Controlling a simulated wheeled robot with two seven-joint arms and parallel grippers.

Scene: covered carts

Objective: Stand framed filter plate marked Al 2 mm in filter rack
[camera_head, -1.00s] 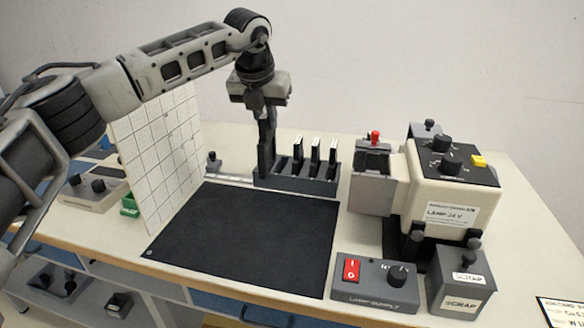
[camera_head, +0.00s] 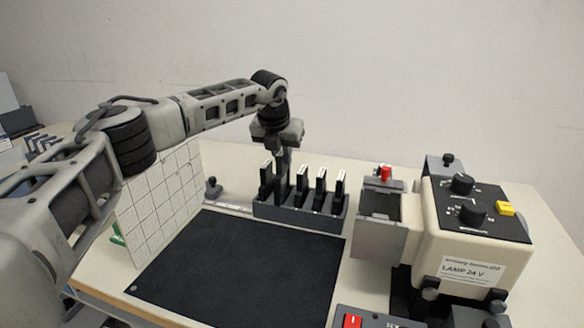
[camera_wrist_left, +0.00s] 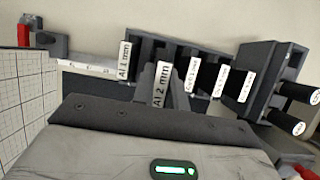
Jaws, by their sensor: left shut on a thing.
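The framed plate marked Al 2 mm (camera_wrist_left: 162,84) shows its white label in the left wrist view, beside the plate marked Al 1 mm (camera_wrist_left: 124,60). My left gripper (camera_head: 282,188) points down over the left part of the dark filter rack (camera_head: 300,219) and is shut on the Al 2 mm plate. The plate is at the rack, between Al 1 mm (camera_head: 265,178) on its left and several upright plates (camera_head: 321,186) on its right. Its lower edge is hidden, so I cannot tell whether it is seated. My right gripper is out of view.
A lamp housing (camera_head: 470,215) with a red-knobbed box (camera_head: 380,215) stands right of the rack. A white gridded panel (camera_head: 160,205) stands at the left, under my left arm. The black mat (camera_head: 240,265) in front of the rack is clear.

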